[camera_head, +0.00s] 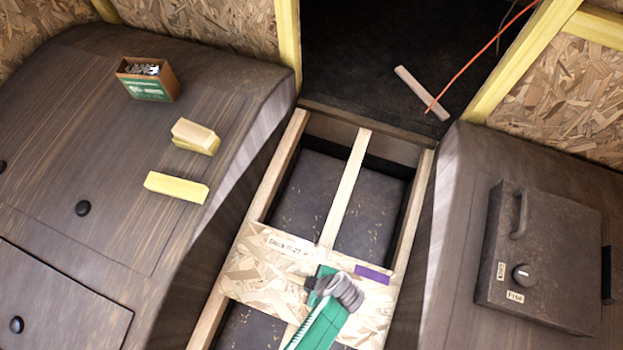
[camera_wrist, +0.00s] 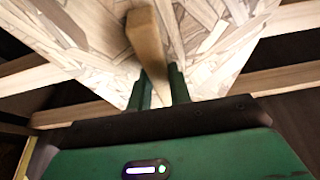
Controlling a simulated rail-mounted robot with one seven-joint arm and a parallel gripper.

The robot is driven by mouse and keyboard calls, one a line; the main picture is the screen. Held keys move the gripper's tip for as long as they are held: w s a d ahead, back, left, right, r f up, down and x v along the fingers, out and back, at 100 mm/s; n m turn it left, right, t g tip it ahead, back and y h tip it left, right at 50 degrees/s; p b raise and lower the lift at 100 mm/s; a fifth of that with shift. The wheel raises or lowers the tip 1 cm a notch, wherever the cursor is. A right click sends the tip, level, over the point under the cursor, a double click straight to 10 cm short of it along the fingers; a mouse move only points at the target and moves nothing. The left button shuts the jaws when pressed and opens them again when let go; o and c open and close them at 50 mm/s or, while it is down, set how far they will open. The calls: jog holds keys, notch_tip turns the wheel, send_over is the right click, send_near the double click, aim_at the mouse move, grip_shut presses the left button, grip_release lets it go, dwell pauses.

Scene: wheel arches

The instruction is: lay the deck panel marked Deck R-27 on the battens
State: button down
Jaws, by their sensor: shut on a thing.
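The deck panel (camera_head: 250,282) is a pale chipboard sheet with a label reading about "Deck R-27" and a purple strip. It spans the pale battens (camera_head: 344,190) in the channel between the two wheel arches. I cannot tell whether it touches them or hangs just above. My gripper (camera_head: 330,285) is over the panel's middle. In the wrist view my gripper (camera_wrist: 160,90) is shut on a wooden grip bar (camera_wrist: 146,42) on the panel (camera_wrist: 205,35). The battens (camera_wrist: 275,80) show past the panel's edges there. My arm hides part of the panel.
The left arch carries a box of metal pieces (camera_head: 147,80), wood blocks (camera_head: 194,136) and a yellow block (camera_head: 176,187). A dark metal case (camera_head: 540,255) is on the right arch. A loose wood strip (camera_head: 421,93) and orange cable (camera_head: 465,68) lie beyond. Bays behind the panel are open.

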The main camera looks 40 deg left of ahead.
jog(key=shift+f, duration=0.45)
jog(key=shift+f+b, duration=0.2)
jog(key=shift+b, duration=0.2)
dwell(0.4)
jog(key=c, duration=1.2)
grip_release()
jog(key=p+v, duration=0.3)
jog(key=v, duration=0.4)
jog(key=shift+d+r, duration=0.15)
jog(key=shift+r, duration=0.2)
jog(key=shift+w, duration=0.1)
